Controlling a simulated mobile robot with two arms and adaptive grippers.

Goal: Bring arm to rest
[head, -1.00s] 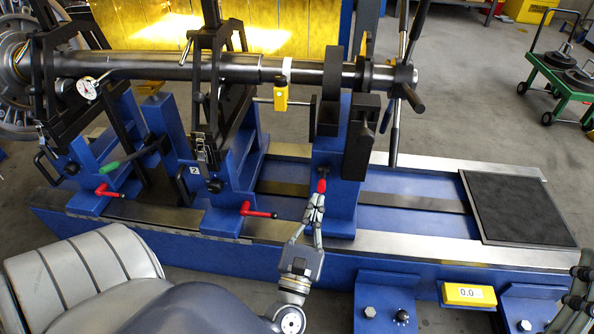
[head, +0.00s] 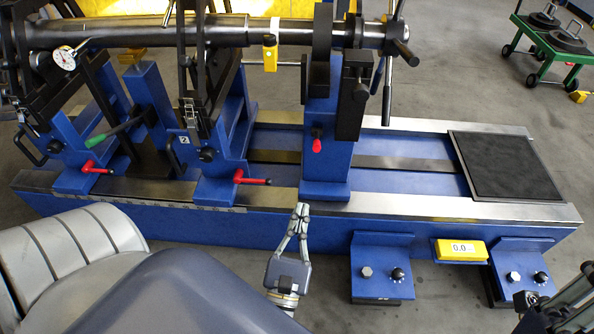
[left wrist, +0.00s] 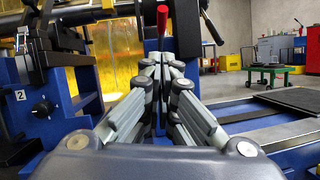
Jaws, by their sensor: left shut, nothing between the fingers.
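My left gripper (head: 301,212) is in front of the blue machine bed, near its front rail. Its fingers are shut and empty. In the left wrist view its closed fingers (left wrist: 163,62) point at the blue pedestal, with the red handle (left wrist: 162,20) behind and above the tips. In the head view that red handle (head: 316,145) is on the pedestal, clearly apart from the fingertips. My right gripper (head: 528,300) shows only partly at the lower right edge, and its fingers cannot be made out.
The balancing machine bed (head: 400,207) spans the view, carrying a long steel shaft (head: 140,32). Red levers (head: 252,181) stick out at the front.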

